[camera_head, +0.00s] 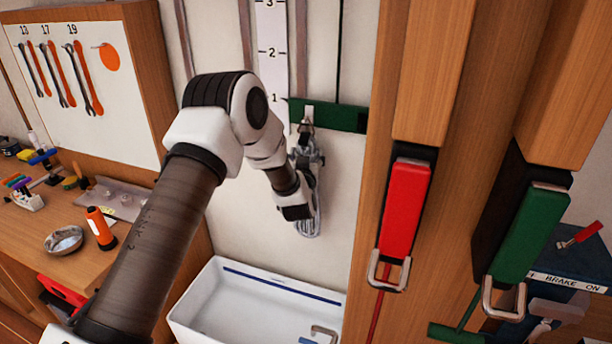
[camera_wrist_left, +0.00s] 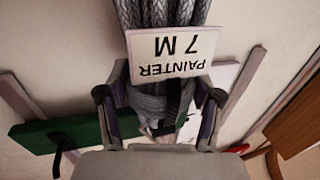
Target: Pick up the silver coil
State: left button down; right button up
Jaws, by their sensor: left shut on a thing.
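The silver coil (camera_head: 311,222) is a grey bundle of line hanging upright against the pale wall, just below a green rail (camera_head: 340,117). My left gripper (camera_head: 308,158) is at the upper part of the coil and partly covers it. In the left wrist view, the coil (camera_wrist_left: 160,14) runs between the two fingers (camera_wrist_left: 160,112), which are shut on it. A white tag (camera_wrist_left: 172,55) reading "PAINTER 7 M" appears upside down on it. I cannot tell whether the coil's top still bears on its hook. My right gripper is not in view.
A white bin (camera_head: 215,300) stands below the coil. A workbench with an orange torch (camera_head: 100,228) and a metal bowl (camera_head: 63,240) is at left.

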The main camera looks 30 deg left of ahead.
pick_arm(q)
jog(key=shift+r, duration=0.2)
jog(key=shift+r+b, duration=0.2)
jog(key=shift+b, duration=0.1)
jog(key=shift+s+r, duration=0.1)
jog(key=shift+r, duration=0.25)
jog(key=s+d+b, duration=0.4)
jog(key=s+b, duration=0.1)
jog(key=s, duration=1.2)
jog(key=shift+s+b, duration=0.15)
jog(key=shift+b, duration=0.15)
jog(key=shift+d, duration=0.1)
